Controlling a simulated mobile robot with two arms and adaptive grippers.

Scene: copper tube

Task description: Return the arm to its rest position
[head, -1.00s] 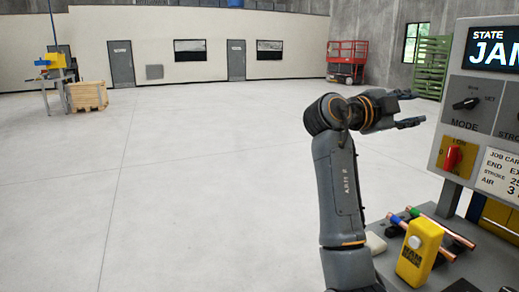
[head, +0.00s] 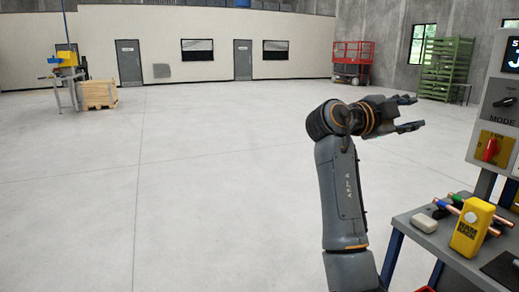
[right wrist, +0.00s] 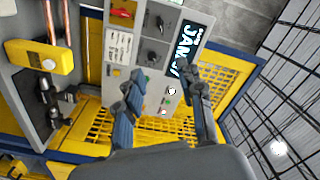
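My right gripper (head: 408,113) is raised on its bent arm in the head view, left of the control panel (head: 497,115). Its fingers are spread apart with nothing between them. In the right wrist view the gripper (right wrist: 165,90) also shows open and empty, with the panel and its lit screen (right wrist: 184,48) beyond the fingers. My left gripper is in neither view.
A grey bench (head: 425,240) at the right holds a yellow box (head: 471,228), copper tubes (head: 468,212) with coloured ends and a pale block (head: 424,223). A red lift (head: 352,62) and green rack (head: 446,68) stand far back.

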